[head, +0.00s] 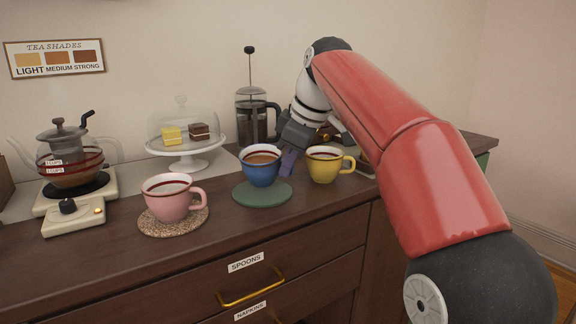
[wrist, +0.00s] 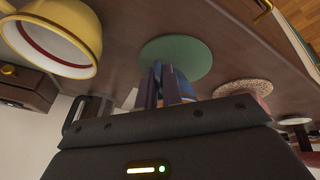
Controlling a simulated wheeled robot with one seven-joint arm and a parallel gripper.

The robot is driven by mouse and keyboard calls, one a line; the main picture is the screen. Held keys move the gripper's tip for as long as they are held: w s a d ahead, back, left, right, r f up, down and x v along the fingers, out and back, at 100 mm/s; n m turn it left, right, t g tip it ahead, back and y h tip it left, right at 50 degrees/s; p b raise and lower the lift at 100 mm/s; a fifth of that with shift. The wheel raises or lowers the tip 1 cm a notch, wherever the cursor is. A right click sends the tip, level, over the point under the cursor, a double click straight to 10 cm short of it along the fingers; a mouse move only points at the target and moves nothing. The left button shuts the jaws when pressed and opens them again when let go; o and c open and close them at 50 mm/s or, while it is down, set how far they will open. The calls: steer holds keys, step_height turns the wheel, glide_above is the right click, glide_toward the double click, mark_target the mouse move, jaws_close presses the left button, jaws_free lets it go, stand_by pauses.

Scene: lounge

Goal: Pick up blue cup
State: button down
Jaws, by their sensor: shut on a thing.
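The blue cup (head: 259,173) holds a brown drink and is upright at the green coaster (head: 262,196), in the middle of the head view. I cannot tell whether its base touches the coaster. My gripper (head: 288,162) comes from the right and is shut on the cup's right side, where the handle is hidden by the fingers. In the wrist view my fingers (wrist: 171,86) point toward the green coaster (wrist: 178,54); most of the cup is hidden behind the gripper body there.
A yellow cup (head: 322,169) stands close to the right of my gripper. A pink cup (head: 170,203) sits on a speckled coaster (head: 150,226) at left. Behind are a cake stand (head: 186,149), a French press (head: 252,123) and a glass teapot (head: 66,155). The counter's front edge is clear.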

step_height(320, 180, up, 4)
steer(key=shift+f+p, duration=0.1)
steer(key=shift+p, duration=0.7)
steer(key=shift+a+r, duration=0.1)
steer(key=shift+r, duration=2.2)
steer(key=shift+r, duration=0.15)
